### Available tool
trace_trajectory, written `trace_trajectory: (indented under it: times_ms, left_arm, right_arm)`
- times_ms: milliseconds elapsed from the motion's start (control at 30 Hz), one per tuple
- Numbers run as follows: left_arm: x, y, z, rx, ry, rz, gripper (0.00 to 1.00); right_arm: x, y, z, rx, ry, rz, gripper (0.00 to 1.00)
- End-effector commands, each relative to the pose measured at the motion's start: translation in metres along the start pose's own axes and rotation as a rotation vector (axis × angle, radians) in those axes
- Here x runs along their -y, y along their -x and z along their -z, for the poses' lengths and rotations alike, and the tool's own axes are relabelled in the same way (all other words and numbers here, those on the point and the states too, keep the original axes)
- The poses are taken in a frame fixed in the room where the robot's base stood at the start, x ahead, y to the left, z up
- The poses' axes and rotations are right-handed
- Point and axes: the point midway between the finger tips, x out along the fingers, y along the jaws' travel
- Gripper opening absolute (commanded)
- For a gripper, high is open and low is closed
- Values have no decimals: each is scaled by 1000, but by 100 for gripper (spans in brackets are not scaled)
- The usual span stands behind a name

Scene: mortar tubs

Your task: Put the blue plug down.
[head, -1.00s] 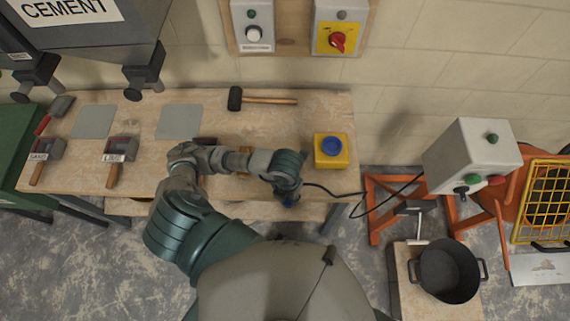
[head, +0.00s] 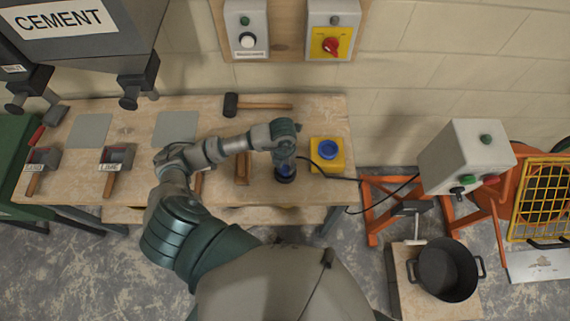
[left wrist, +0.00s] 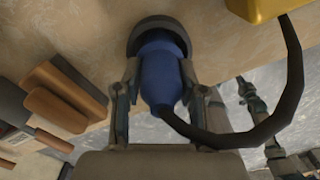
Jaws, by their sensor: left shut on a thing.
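The blue plug (left wrist: 160,75) is between the two fingers of my left gripper (left wrist: 155,88), which is shut on it. A black cable runs from the plug's near end and curves to the right. A dark round collar (left wrist: 158,26) surrounds the plug's far end; I cannot tell whether it is part of the plug or sits on the bench. In the head view my left gripper (head: 285,160) is over the right part of the workbench (head: 205,110), just left of the yellow box with a blue round top (head: 327,165). My right gripper is not in view.
A wooden-handled tool (head: 243,168) lies left of the gripper. A mallet (head: 262,105) lies behind it. Labelled scoops (head: 117,157) and grey plates (head: 175,128) are farther left. A grey control box (head: 460,160) and a black pot (head: 447,272) are off the bench's right side.

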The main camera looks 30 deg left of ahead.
Motion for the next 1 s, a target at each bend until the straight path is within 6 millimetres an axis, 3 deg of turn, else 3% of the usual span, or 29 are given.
trace_trajectory:
  times_ms: [133,167,267,667,1000]
  left_arm:
    - [0,0,0,0,0,1,1]
    - [0,0,0,0,0,0,43]
    - [0,0,0,0,0,0,65]
    - [1,8,0,1,-1,1,65]
    - [0,79,-1,6,0,0,65]
  right_arm:
    - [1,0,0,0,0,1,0]
    - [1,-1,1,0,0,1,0]
    - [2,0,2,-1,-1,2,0]
    - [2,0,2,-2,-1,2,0]
    - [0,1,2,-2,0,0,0]
